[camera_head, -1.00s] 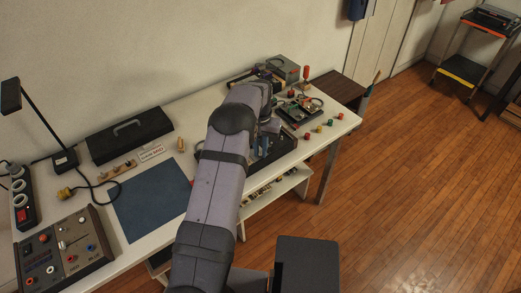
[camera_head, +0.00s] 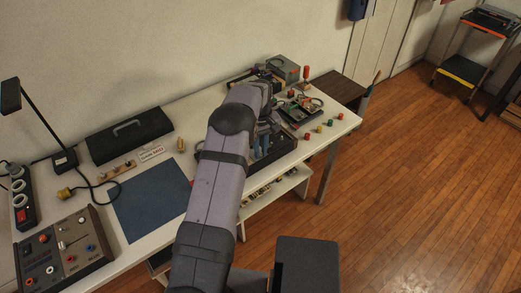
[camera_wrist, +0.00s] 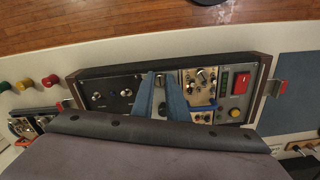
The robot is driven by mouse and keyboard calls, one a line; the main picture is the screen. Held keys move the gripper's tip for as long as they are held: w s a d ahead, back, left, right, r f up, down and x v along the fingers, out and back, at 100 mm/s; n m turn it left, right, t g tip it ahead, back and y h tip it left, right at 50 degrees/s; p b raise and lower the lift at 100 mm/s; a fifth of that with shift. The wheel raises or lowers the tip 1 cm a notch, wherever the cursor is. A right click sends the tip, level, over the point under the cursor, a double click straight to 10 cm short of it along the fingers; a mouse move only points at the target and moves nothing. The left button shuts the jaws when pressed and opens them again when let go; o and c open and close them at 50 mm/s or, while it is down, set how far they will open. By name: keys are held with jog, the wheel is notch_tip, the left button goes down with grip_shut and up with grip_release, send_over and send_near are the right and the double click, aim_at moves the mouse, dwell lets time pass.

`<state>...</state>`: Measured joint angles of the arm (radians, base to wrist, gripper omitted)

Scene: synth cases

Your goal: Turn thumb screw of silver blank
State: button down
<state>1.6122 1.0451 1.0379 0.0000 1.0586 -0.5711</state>
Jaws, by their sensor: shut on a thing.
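In the wrist view, a case with dark wooden ends (camera_wrist: 265,75) holds a row of front panels. My gripper (camera_wrist: 160,77) reaches over the middle of the row with its two blue fingers close together. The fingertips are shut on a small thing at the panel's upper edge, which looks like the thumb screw. A narrow pale strip between the fingers may be the silver blank (camera_wrist: 159,97); the fingers hide most of it.
Coloured knobs (camera_head: 319,129) and a circuit board tray (camera_head: 298,109) stand right of the case. A blue mat (camera_head: 150,200) lies left, bare.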

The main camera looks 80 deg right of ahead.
aim_at(261, 154)
dwell(0.4)
jog(key=c, duration=1.7)
grip_release()
jog(key=shift+r+b, duration=0.8)
jog(key=shift+r, duration=2.9)
jog(key=shift+w, duration=0.1)
